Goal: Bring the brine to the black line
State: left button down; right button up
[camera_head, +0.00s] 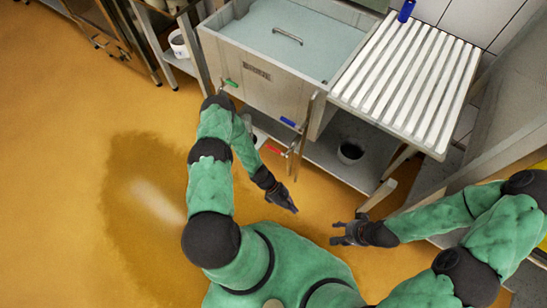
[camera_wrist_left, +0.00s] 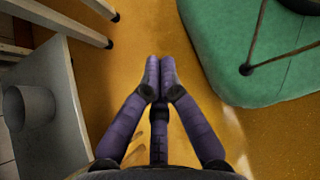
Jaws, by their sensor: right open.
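The vat (camera_head: 270,92) at the top of the head view holds pale blue-grey brine (camera_head: 255,25). I cannot make out a black line on its inner walls. A green handle (camera_head: 231,83), a blue handle (camera_head: 288,122) and a red handle (camera_head: 274,150) sit on the fittings along its front. My left gripper (camera_head: 293,209) is below the red handle, apart from it. In the left wrist view its fingertips (camera_wrist_left: 158,68) meet with nothing between them. My right gripper (camera_head: 334,228) is open and empty, lower and to the right.
A white slatted draining table (camera_head: 410,75) stands right of the vat, with a blue object (camera_head: 406,11) at its far edge. A dark-mouthed bucket (camera_head: 350,152) is on the shelf below. A white bucket (camera_head: 179,44) stands at the upper left. The orange floor (camera_head: 60,180) is open at left.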

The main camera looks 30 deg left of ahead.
pick_arm(q)
jog(key=w+a+f+n+t, duration=0.8)
jog(key=w+a+n+t, duration=0.1)
jog(key=w+n+t, duration=0.25)
jog(key=a+f+n+t+y, duration=0.2)
jog(key=a+n+t+y, duration=0.5)
jog(key=a, duration=0.7)
jog(key=w+d+f+g+y+b, duration=0.1)
jog(key=w+b, duration=0.2)
jog(key=w, duration=0.7)
jog(key=shift+s+a+r, duration=0.1)
jog(key=shift+s+r, duration=0.1)
jog(key=shift+r, duration=0.45)
jog(key=shift+s+a+r, duration=0.1)
jog(key=shift+s+r, duration=0.05)
jog(key=shift+r, duration=0.5)
jog(key=shift+s+a+r, duration=0.1)
jog(key=shift+s+r, duration=0.1)
jog(key=shift+r, duration=0.45)
pick_arm(e)
jog(key=shift+d+f, duration=0.1)
jog(key=shift+f, duration=1.2)
pick_arm(q)
jog(key=shift+d, duration=0.1)
pick_arm(e)
jog(key=shift+r, duration=0.1)
